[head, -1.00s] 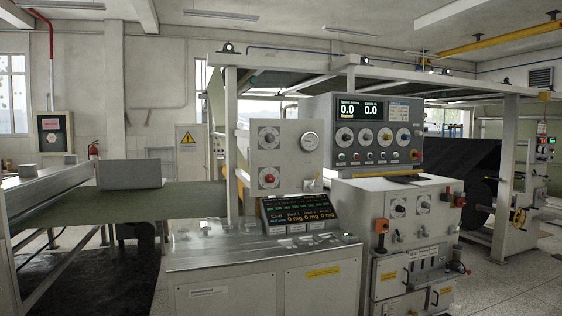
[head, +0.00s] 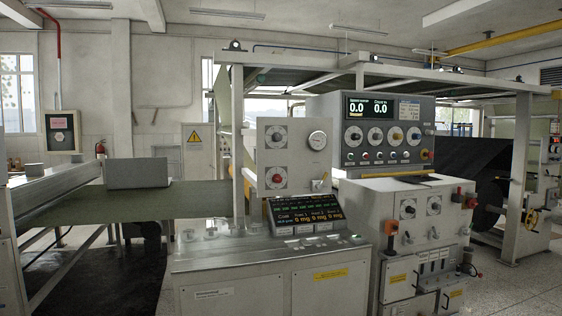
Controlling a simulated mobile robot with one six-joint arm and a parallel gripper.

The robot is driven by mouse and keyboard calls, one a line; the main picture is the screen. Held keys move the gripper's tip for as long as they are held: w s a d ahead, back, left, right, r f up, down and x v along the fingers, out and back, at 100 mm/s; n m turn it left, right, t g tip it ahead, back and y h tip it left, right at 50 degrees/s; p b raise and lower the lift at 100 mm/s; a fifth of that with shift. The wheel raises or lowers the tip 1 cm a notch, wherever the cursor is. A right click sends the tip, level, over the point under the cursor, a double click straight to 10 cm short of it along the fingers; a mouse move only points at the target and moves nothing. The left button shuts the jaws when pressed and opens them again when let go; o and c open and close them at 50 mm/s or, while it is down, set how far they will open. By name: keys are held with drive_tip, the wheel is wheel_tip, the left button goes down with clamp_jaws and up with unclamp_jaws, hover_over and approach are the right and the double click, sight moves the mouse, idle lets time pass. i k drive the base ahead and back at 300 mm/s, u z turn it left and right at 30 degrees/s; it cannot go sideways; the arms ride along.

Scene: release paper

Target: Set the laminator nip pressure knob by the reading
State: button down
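A light panel (head: 292,200) in the middle of the head view carries a round gauge (head: 317,140), an upper knob (head: 276,136) and a red-centred lower knob (head: 276,178). The gauge's needle is too small to read. I cannot tell which knob is the nip pressure knob. Right of it, a console (head: 420,157) has a display (head: 369,107) showing 0.0 twice, above a row of several knobs (head: 396,135). Below the panel, a tilted display (head: 305,214) shows coat readings that look like 0 mg. My gripper is not in view.
A metal-topped cabinet (head: 215,258) stands in front of the panel. A lower cabinet with two knobs (head: 408,209) and red switches stands to its right. A grey block (head: 137,172) sits on the web at left. Open floor (head: 510,285) shows at far right.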

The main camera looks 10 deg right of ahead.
sight(276, 178)
drive_tip(key=u, duration=0.05)
drive_tip(key=i, duration=0.95)
drive_tip(key=u, duration=0.95)
drive_tip(key=i, duration=0.9)
drive_tip(key=u, duration=0.55)
